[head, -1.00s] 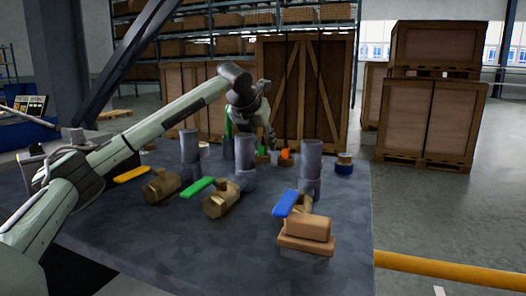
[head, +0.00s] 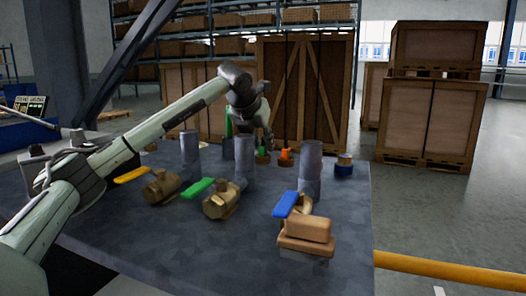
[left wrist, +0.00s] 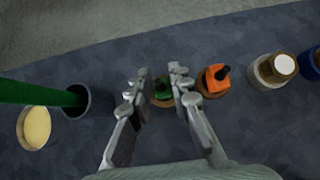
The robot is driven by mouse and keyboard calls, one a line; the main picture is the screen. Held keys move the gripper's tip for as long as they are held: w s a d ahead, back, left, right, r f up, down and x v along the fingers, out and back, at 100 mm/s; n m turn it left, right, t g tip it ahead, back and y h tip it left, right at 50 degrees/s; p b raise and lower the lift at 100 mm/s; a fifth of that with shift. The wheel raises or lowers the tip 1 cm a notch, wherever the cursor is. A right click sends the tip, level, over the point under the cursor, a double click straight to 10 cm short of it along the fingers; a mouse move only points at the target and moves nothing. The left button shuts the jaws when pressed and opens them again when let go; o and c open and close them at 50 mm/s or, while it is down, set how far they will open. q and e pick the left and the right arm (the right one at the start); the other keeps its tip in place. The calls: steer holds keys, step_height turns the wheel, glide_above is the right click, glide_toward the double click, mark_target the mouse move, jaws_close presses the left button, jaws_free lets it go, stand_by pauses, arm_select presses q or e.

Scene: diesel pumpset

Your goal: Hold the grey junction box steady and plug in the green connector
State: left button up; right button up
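A small green connector (left wrist: 162,88) stands on a brown round base in the left wrist view. It also shows at the back of the table in the head view (head: 262,149). My left gripper (left wrist: 160,80) is over it with its fingers apart, one on each side; I cannot tell whether they touch it. In the head view the left gripper (head: 267,140) hangs down close to the connector. I cannot identify a grey junction box for sure. My right gripper is not in view.
An orange connector (left wrist: 214,80) stands just right of the green one. A dark cup (left wrist: 88,101) with a green rod is at left. Grey pipes and brass valves with yellow (head: 132,175), green (head: 198,188) and blue (head: 286,204) handles occupy the dark table (head: 170,240).

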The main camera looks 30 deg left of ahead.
arm_select(q)
jaws_close()
steer(key=shift+r+p, duration=1.4)
steer(key=shift+r, duration=0.4)
steer(key=shift+f, duration=0.1)
